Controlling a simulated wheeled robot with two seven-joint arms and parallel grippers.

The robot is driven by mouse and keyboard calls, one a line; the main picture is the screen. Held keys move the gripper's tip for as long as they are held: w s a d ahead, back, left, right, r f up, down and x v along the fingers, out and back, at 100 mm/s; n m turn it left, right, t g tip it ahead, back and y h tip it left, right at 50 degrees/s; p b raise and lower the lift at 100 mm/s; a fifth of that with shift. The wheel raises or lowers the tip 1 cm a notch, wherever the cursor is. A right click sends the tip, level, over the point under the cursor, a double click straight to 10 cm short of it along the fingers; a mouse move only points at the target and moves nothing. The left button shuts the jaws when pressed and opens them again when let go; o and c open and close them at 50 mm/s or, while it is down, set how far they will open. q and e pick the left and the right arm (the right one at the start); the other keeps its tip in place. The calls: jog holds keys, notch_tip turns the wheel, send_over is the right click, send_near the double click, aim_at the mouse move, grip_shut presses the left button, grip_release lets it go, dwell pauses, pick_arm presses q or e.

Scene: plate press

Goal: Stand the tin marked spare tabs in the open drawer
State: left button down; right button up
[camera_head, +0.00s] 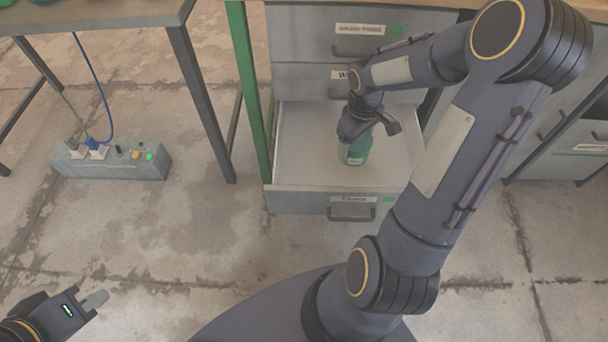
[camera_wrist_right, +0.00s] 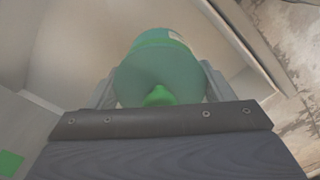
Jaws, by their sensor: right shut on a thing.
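A green tin (camera_head: 355,150) with a pale label is in the open drawer (camera_head: 310,145), towards its right part; the label is too small to read. It looks upright, but I cannot tell whether its base touches the drawer floor. My right gripper (camera_head: 368,127) reaches down over the tin and is shut on it. In the right wrist view the tin (camera_wrist_right: 158,70) sits between the two fingers, with a bright green knob towards the palm. My left gripper (camera_head: 88,302) is at the lower left, empty, away from the drawer; its finger gap is unclear.
Closed drawers (camera_head: 350,42) with labels and handles stand above the open drawer. A green cabinet post (camera_head: 247,80) is at its left. A power strip (camera_head: 110,162) with plugs lies on the floor by a table (camera_head: 110,14). Most of the open drawer is empty.

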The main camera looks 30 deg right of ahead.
jog(key=w+a+f+b, duration=0.2)
jog(key=w+a+f, duration=0.2)
jog(key=w+a+f+b, duration=0.3)
jog(key=w+a+f, duration=0.1)
jog(key=a, duration=0.1)
jog(key=shift+a+f, duration=0.15)
jog(key=shift+f, duration=0.25)
jog(key=shift+w+a+f+b, duration=0.15)
jog(key=shift+f+b, duration=0.15)
jog(key=shift+w+a+f+b, duration=0.1)
jog(key=shift+f+b, duration=0.5)
jog(key=shift+f, duration=0.95)
jog(key=shift+f, duration=0.15)
jog(key=o, duration=1)
jog(key=shift+o, duration=0.2)
